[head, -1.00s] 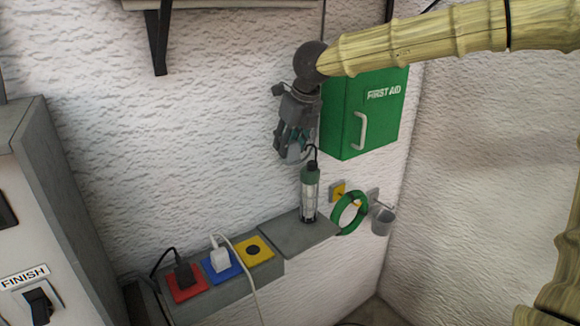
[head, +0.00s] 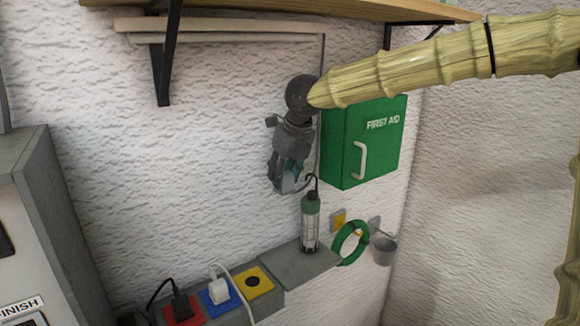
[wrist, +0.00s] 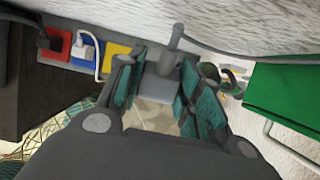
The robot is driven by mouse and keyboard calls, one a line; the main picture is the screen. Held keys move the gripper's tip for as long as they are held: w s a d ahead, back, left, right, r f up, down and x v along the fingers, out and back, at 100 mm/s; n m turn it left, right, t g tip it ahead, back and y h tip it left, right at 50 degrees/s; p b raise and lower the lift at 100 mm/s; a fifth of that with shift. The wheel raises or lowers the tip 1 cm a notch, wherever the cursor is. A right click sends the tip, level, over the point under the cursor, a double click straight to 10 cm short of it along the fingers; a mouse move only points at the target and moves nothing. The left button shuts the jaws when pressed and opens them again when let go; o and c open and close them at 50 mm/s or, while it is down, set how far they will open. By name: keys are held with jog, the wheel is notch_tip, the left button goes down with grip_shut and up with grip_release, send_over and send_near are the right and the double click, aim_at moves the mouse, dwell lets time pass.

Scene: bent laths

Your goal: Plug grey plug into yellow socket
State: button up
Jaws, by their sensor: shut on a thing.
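The yellow socket (head: 253,281) is a square plate with a dark round recess, empty, at the right end of the grey socket ledge. It also shows in the wrist view (wrist: 115,50), partly hidden by a finger. My gripper (head: 286,182) is above and to the right of it, in front of the wall. In the wrist view, its teal finger pads (wrist: 160,95) are closed on the grey plug (wrist: 175,48), apart from the socket. A grey cable runs from the plug to the right. The plug's front end is hard to make out.
The red socket (head: 183,309) holds a black plug and the blue socket (head: 210,303) a white plug with a loose cable. A caged lamp (head: 310,225) stands close below my gripper. A green first aid cabinet (head: 365,140) is at right, and a shelf (head: 300,10) above.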

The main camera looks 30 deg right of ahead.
jog(key=a+f, duration=0.5)
jog(key=f, duration=0.4)
jog(key=a+f+p, duration=0.1)
jog(key=a+f, duration=0.4)
jog(key=f, duration=0.5)
jog(key=shift+s+a, duration=0.35)
jog(key=shift+s, duration=0.1)
jog(key=shift+f, duration=0.15)
jog(key=shift+f+b, duration=2.45)
jog(key=shift+f, duration=0.3)
jog(key=shift+f+b, duration=0.45)
jog(key=shift+f, duration=0.15)
jog(key=o, duration=1)
jog(key=shift+r, duration=0.1)
